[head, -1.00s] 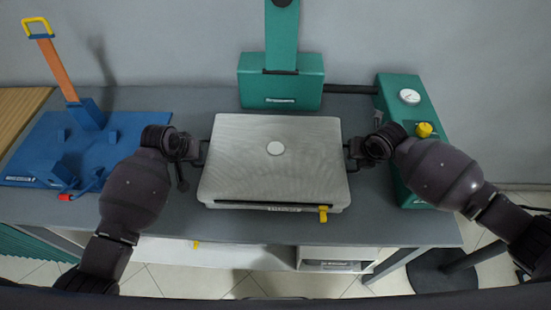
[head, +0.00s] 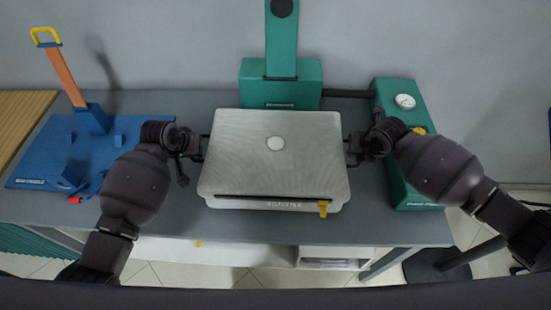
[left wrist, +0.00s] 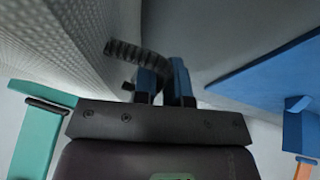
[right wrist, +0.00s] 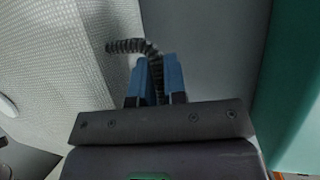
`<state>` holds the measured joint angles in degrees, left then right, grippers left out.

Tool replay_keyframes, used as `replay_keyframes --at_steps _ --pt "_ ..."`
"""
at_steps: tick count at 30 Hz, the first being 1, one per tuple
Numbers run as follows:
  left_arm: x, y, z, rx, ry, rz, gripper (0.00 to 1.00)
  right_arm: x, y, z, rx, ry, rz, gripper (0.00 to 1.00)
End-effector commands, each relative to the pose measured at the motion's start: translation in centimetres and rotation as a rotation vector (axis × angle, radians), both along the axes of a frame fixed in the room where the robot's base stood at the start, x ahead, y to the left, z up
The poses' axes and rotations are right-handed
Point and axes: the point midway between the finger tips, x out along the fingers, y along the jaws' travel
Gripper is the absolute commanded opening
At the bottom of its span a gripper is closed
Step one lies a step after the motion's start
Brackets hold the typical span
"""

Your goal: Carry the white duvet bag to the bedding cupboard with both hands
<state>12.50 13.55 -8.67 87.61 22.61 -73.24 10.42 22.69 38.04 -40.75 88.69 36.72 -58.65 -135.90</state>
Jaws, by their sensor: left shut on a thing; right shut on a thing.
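The white duvet bag (head: 275,172) is a pale, woven, box-shaped bag with a round disc on top. It is in the middle of the head view, at the grey table. My left gripper (head: 197,147) is shut on its left side handle, and my right gripper (head: 356,147) is shut on its right side handle. In the left wrist view the blue fingers pinch the dark ribbed handle (left wrist: 135,53); the right wrist view shows the same grip on the other handle (right wrist: 133,46). The bag looks about level. Its underside is hidden. The bedding cupboard is not recognisable in view.
A blue board (head: 40,165) with an orange post lies on the grey table (head: 270,226) at left. A green stand (head: 280,83) is behind the bag. A green box with a gauge (head: 404,101) is at right, close to my right arm. A wall stands behind.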

Motion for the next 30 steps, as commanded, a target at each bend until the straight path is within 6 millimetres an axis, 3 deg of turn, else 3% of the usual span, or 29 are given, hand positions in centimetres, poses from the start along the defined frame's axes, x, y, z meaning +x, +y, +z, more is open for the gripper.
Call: replay_keyframes --at_steps 7,30 --pt "0.01 0.04 0.79 0.001 0.0 0.0 0.0 0.05 -0.06 0.81 -0.001 0.0 -0.001 0.0" --pt "0.07 0.06 0.09 0.001 -0.002 0.0 0.0 0.11 -0.07 0.12 -0.001 -0.003 -0.002 0.0"
